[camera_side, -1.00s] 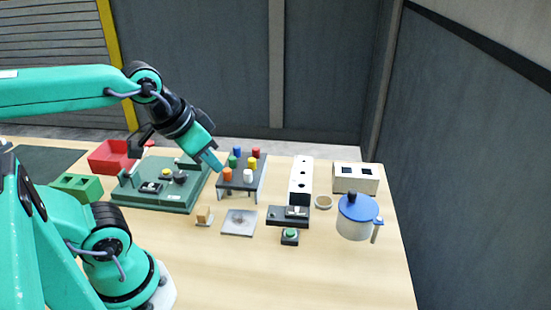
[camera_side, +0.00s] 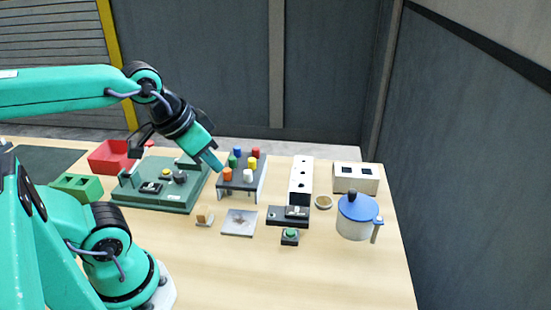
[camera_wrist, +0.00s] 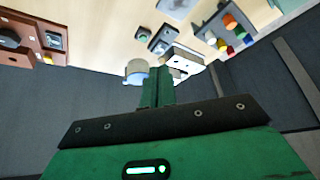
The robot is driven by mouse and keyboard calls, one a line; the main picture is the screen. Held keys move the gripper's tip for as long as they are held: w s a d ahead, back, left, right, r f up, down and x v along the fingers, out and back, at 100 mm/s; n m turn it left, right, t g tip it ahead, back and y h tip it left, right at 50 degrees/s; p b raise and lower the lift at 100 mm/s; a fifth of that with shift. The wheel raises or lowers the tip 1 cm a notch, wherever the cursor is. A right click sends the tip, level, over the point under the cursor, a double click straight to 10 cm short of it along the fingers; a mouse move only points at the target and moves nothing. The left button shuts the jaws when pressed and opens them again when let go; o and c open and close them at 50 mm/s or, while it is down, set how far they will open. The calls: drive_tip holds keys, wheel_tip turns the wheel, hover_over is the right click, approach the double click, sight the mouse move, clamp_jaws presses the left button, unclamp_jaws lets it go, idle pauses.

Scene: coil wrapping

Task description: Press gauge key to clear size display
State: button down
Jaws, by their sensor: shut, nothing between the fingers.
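A black gauge-like block (camera_side: 287,216) with a small pale part on top sits near the table's middle right. Just in front of it is a small dark box with a green key (camera_side: 290,232). The key also shows in the wrist view (camera_wrist: 143,33), beside the gauge (camera_wrist: 163,40). Any digits on the display are too small to read. My gripper (camera_side: 217,165) is shut and empty. It points down and to the right near the peg rack's left end, up and left of the key. In the wrist view its green fingers (camera_wrist: 157,88) are together.
A rack with coloured pegs (camera_side: 242,187) stands by my gripper. A green machine (camera_side: 155,197), a red bin (camera_side: 108,155), a white holed block (camera_side: 301,180) and a blue-lidded jug (camera_side: 356,219) stand around. A grey plate (camera_side: 239,223) lies left of the gauge. The front table is clear.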

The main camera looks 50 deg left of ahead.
drive_tip(key=shift+w, duration=0.15)
drive_tip(key=n+t+h, duration=0.1)
drive_tip(key=n+t, duration=0.1)
drive_tip(key=n, duration=0.6)
hover_over(288, 233)
wheel_tip(288, 233, down, 11)
drive_tip(key=shift+f, duration=0.2)
drive_tip(key=shift+w, duration=0.1)
drive_tip(key=shift+f, duration=0.2)
drive_tip(key=shift+f, duration=4.2)
